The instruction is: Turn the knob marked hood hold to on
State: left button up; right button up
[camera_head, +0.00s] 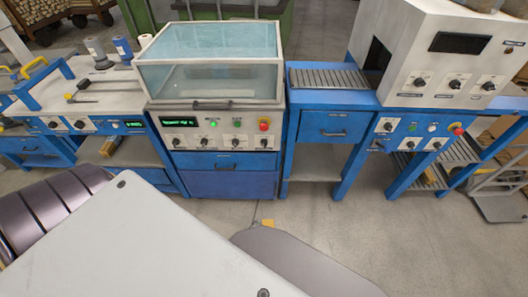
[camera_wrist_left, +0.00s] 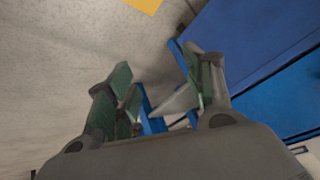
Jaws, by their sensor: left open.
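Small black knobs sit on several control panels; their labels are too small to read, so I cannot tell which one is marked hood hold. The middle station has a clear hood (camera_head: 210,80) that looks closed. Its white panel (camera_head: 190,131) carries a row of dark knobs, including a left one (camera_head: 176,142) and a right one (camera_head: 264,142). My left gripper (camera_wrist_left: 156,92) is open and empty in the left wrist view, with greenish finger pads, facing the floor and blue cabinet fronts. No knob shows between its fingers. My right gripper is not in view.
The middle panel also has a green display, a green light and a red button (camera_head: 264,124). A blue drawer station (camera_head: 323,127) and a white machine (camera_head: 450,55) stand to the right, a tool bench (camera_head: 100,98) to the left.

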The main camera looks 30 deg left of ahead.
pick_arm(q)
jog(key=w+a+r+t+y+b, duration=0.1)
jog(key=w+r+t+b, duration=0.25)
jog(key=w+b, duration=0.35)
jog(key=n+t+y+b, duration=0.5)
jog(key=n+y+b, duration=0.15)
jog(key=b, duration=0.95)
send_near(264, 146)
jog(key=v, duration=0.4)
jog(key=shift+s+d+y, duration=0.15)
jog(key=shift+y, duration=0.1)
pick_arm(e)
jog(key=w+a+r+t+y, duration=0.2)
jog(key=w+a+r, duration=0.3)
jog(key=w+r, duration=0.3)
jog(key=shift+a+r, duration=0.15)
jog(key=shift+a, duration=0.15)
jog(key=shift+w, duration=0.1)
pick_arm(q)
jog(key=shift+x, duration=4.35)
jog(key=shift+b+x, duration=0.3)
jog(key=shift+x, duration=2.2)
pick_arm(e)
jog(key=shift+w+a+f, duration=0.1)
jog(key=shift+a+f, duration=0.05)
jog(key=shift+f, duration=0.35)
pick_arm(q)
jog(key=shift+f, duration=0.1)
